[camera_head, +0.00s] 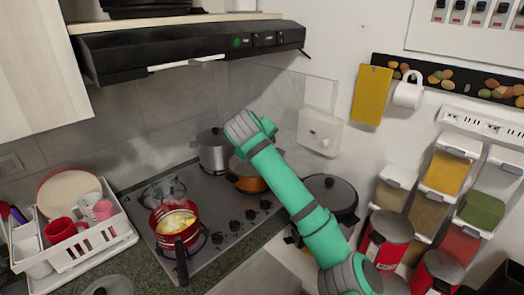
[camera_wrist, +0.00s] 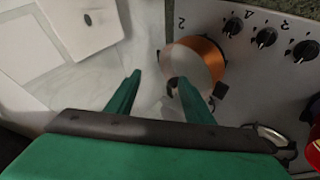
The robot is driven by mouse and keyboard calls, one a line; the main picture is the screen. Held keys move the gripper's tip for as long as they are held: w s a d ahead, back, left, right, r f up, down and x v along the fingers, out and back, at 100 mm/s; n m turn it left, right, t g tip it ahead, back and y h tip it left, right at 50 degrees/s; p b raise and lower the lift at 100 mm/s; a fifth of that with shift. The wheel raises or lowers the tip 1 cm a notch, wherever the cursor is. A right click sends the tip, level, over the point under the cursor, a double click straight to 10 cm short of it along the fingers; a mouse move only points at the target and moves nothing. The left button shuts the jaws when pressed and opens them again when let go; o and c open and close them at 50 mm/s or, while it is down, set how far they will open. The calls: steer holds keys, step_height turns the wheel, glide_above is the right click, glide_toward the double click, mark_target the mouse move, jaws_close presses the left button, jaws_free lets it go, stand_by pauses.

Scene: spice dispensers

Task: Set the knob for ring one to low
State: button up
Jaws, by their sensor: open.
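The cooktop (camera_head: 202,188) has a row of dark knobs (camera_head: 250,214) along its right side. Several knobs (camera_wrist: 266,37) also show at the upper right of the wrist view, with small numerals beside them. I cannot tell which knob is ring one's or read its setting. My gripper (camera_wrist: 158,100) is open, its two green fingers apart with nothing held. In the wrist view the fingers are left of and below the knobs, not touching them. In the head view my arm reaches over the cooktop's right side, and the fingertips are hidden.
An orange-copper pot (camera_wrist: 197,58) stands near the right finger. A red pot with food (camera_head: 174,218) steams on a front ring, and a steel pot (camera_head: 213,152) stands at the back. A dark lidded pot (camera_head: 331,190) is right of my arm. A range hood (camera_head: 180,45) hangs above.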

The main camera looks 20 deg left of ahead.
steer(key=s+a+f+n+g+y, duration=0.2)
steer(key=s+a+f+n+g, duration=0.1)
steer(key=a+f+n, duration=0.15)
steer(key=n+g+y, duration=0.1)
steer(key=n+g, duration=0.6)
steer(key=g, duration=0.2)
glide_toward(217, 234)
steer(key=shift+m, duration=0.25)
steer(key=x, duration=0.8)
steer(key=shift+f, duration=0.15)
